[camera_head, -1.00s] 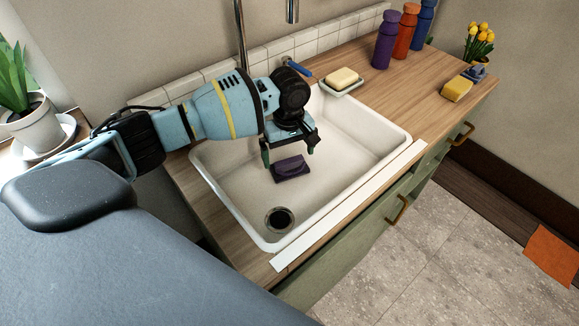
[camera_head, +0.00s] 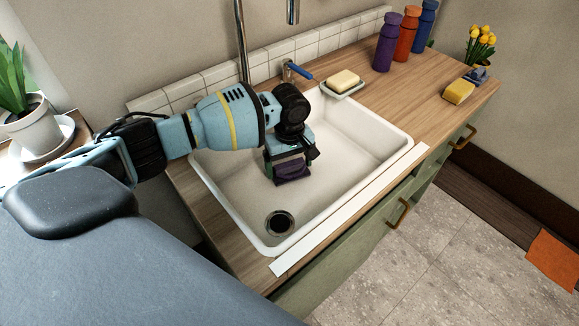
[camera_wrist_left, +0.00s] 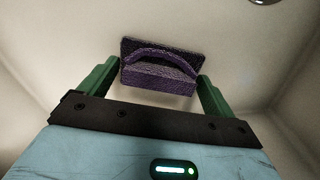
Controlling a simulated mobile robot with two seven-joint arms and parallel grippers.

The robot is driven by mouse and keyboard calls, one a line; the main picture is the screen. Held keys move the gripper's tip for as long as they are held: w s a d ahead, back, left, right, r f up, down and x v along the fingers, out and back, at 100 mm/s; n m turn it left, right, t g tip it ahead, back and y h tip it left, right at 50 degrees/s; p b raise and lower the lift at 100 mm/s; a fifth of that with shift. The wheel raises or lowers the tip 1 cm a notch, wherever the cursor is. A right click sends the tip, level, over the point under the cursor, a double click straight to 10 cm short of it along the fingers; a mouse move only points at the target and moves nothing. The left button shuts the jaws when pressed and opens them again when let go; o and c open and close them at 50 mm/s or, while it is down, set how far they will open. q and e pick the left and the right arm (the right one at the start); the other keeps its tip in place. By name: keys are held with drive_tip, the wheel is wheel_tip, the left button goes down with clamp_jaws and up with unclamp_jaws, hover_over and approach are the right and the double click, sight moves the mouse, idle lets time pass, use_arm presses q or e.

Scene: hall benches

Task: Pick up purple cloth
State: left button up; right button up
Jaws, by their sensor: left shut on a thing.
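The purple cloth (camera_head: 293,169) is a small dark purple folded piece in the white sink (camera_head: 335,200). My left gripper (camera_head: 288,170) is down in the sink and shut on the cloth. In the left wrist view the cloth (camera_wrist_left: 160,68) sits between the two green fingers of the left gripper (camera_wrist_left: 158,80), with a raised fold across its top. I cannot tell whether the cloth still touches the sink floor. My right gripper is not in view.
The drain (camera_head: 279,222) is in front of the cloth. A soap dish (camera_head: 349,92) with a soap bar stands at the sink's back right. Purple (camera_head: 387,43), red and blue bottles and a yellow sponge (camera_head: 459,92) stand on the counter. A faucet rises behind the sink.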

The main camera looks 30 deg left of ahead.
sight(291, 165)
use_arm(q)
wheel_tip(291, 165, up, 10)
drive_tip(key=shift+r+p, duration=0.1)
drive_tip(key=shift+p, duration=0.65)
drive_tip(key=s+d+r+m, duration=0.6)
drive_tip(key=s+r+m, duration=0.2)
drive_tip(key=s+m, duration=0.2)
drive_tip(key=shift+s+r+m, duration=0.15)
drive_tip(key=shift+s+m, duration=0.15)
drive_tip(key=shift+s, duration=0.65)
drive_tip(key=shift+d, duration=0.15)
